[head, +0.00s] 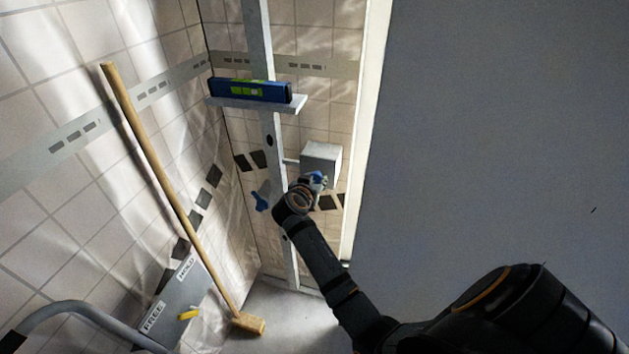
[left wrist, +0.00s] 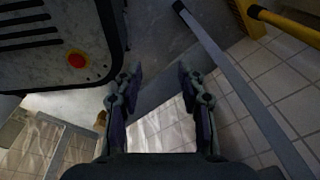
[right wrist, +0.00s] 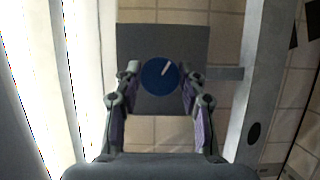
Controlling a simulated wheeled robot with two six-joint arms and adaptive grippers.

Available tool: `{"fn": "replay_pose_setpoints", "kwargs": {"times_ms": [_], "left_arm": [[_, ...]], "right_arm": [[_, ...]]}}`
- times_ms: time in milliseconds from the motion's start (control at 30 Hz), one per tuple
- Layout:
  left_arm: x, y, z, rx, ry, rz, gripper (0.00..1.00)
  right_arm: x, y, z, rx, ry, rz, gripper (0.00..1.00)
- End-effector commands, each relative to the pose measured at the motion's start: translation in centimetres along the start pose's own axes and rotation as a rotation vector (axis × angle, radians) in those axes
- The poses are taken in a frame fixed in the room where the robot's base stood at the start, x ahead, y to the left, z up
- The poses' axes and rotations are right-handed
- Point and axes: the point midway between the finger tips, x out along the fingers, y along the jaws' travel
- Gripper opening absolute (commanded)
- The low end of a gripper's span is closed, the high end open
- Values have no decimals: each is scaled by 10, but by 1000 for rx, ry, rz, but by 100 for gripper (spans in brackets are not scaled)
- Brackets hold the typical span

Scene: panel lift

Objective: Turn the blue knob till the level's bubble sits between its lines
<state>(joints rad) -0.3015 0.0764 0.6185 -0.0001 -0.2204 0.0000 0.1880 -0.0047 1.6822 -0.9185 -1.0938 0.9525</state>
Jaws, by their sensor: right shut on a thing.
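A blue spirit level (head: 250,90) with a yellow-green window lies on a pale shelf (head: 290,104) fixed to a tall pale post. Its bubble and lines are too small to tell. The round blue knob (right wrist: 154,80) with a white pointer mark sits on a grey box (right wrist: 135,42); the pointer leans up and right in the right wrist view. My right gripper (right wrist: 160,77) is shut on the knob from both sides. In the head view the gripper (head: 311,184) hides most of the knob. My left gripper (left wrist: 158,78) is open and empty in the left wrist view, outside the head view.
A long wooden-handled tool (head: 150,165) leans on the tiled left wall. A grey plate (head: 172,300) marked FREE and HOLD has a yellow lever (head: 188,314). A blue handle (head: 261,201) is by the post. A large grey panel (head: 480,130) fills the right.

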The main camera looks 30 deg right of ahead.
Motion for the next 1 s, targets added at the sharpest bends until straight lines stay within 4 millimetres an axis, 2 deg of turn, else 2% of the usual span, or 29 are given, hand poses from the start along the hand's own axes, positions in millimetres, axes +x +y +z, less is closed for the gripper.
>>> {"fn": "replay_pose_setpoints", "kwargs": {"times_ms": [367, 1000], "left_arm": [[0, 0, -3, 0, 5, 0, 40], [16, -2, -1, 1, 5, -4, 40]], "right_arm": [[0, -1, 0, -161, 0, 68, 9], [1, -4, 2, -718, 1, 297, 9]]}}
